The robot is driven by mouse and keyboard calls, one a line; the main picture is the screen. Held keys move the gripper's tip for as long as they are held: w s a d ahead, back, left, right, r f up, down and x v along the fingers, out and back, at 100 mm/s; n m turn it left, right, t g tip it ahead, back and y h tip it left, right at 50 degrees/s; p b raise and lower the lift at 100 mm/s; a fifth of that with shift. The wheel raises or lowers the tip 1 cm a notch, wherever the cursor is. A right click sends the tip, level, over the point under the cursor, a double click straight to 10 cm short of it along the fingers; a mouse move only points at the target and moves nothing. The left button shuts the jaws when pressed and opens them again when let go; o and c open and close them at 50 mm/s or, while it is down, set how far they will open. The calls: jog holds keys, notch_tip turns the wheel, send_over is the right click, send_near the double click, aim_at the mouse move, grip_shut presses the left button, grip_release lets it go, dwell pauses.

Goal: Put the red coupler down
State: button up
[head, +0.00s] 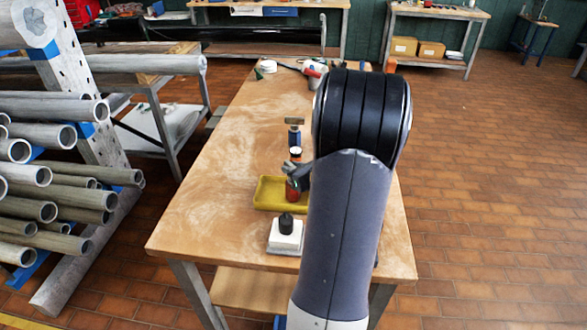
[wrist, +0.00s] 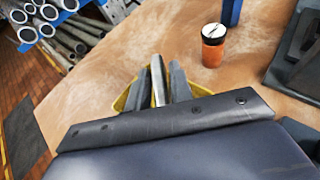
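The red coupler (head: 291,190) is a small upright red piece in the head view, at the yellow tray (head: 263,203), just below my gripper (head: 296,175). My gripper's fingers meet or overlap its upper end there; I cannot tell whether they grip it or whether its base rests on the tray floor. In the wrist view, my gripper (wrist: 158,85) shows over the yellow tray (wrist: 121,101), with narrow grey bars side by side. No red coupler can be made out there, and the gap between the fingers is unclear.
A white block with a black knob (head: 286,236) stands in front of the tray. The workbench (head: 215,190) is clear on the left. A pipe rack (head: 75,150) stands beyond.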

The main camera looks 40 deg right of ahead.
jog(key=shift+o, duration=1.2)
jog(key=shift+r+p, duration=0.3)
jog(key=v, duration=1.2)
jog(key=shift+f, duration=0.2)
